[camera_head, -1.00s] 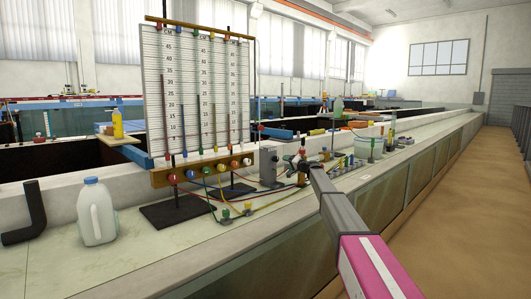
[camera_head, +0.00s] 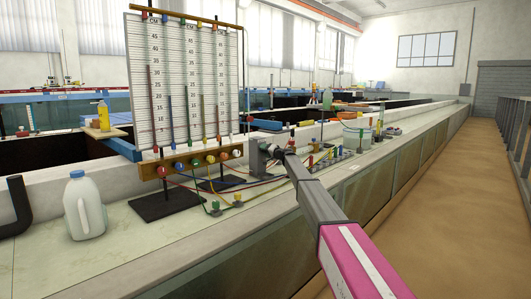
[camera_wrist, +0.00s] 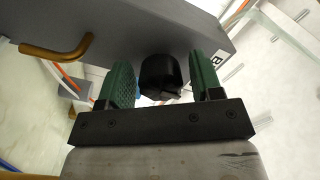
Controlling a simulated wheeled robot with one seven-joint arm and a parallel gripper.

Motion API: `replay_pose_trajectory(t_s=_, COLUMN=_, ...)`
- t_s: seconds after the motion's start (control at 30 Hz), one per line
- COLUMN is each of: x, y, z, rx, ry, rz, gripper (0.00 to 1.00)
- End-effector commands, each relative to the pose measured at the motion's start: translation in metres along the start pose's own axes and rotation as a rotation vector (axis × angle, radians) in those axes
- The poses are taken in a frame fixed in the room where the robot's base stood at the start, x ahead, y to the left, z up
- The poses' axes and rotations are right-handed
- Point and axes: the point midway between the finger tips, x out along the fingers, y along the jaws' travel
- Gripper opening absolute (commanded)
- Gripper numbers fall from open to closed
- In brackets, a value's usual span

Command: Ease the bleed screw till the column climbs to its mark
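The manometer board (camera_head: 185,85) stands upright on the bench, with a ruled scale and several coloured columns of differing height. I cannot tell which column carries the mark. A grey box (camera_head: 256,157) stands just right of the board, and my gripper (camera_head: 270,152) is at its right side. In the wrist view, a black round knob (camera_wrist: 157,72), which looks like the bleed screw, sticks out of the grey box (camera_wrist: 190,25). The green pads of my gripper (camera_wrist: 162,84) stand open on either side of the knob, with gaps showing. The knob is hidden in the head view.
A bent brass-coloured pipe (camera_wrist: 60,50) sticks out beside the knob in the wrist view. Thin coloured tubes run along the bench to small fittings (camera_head: 238,199). A white jug (camera_head: 84,207) stands at left. The brown floor aisle (camera_head: 440,215) at right is clear.

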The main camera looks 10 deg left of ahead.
Motion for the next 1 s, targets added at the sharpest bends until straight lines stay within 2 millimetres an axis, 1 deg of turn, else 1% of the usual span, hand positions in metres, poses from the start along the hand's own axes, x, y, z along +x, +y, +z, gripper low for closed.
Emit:
replay_pose_trajectory(t_s=0.03, x=-0.0001, y=0.0000, z=0.0000, rx=0.000, ry=0.000, rz=0.000, gripper=0.42)
replay_pose_trajectory(t_s=0.07, x=-0.0001, y=0.0000, z=0.0000, rx=0.000, ry=0.000, rz=0.000, gripper=0.33)
replay_pose_trajectory(t_s=0.1, x=-0.0001, y=0.0000, z=0.0000, rx=0.000, ry=0.000, rz=0.000, gripper=0.20)
replay_pose_trajectory(t_s=0.13, x=-0.0001, y=0.0000, z=0.0000, rx=0.000, ry=0.000, rz=0.000, gripper=0.17)
replay_pose_trajectory(t_s=0.27, x=-0.0001, y=0.0000, z=0.0000, rx=-0.003, ry=0.000, rz=0.000, gripper=0.17)
replay_pose_trajectory(t_s=0.37, x=-0.0002, y=0.0001, z=0.0000, rx=-0.037, ry=0.000, rz=0.000, gripper=0.17)
replay_pose_trajectory(t_s=0.6, x=-0.0001, y=0.0004, z=0.0000, rx=-0.230, ry=0.000, rz=0.000, gripper=0.17)
replay_pose_trajectory(t_s=0.73, x=-0.0002, y=0.0006, z=0.0000, rx=-0.306, ry=0.000, rz=0.000, gripper=0.17)
replay_pose_trajectory(t_s=1.0, x=-0.0002, y=0.0006, z=-0.0001, rx=-0.334, ry=0.000, rz=0.000, gripper=0.17)
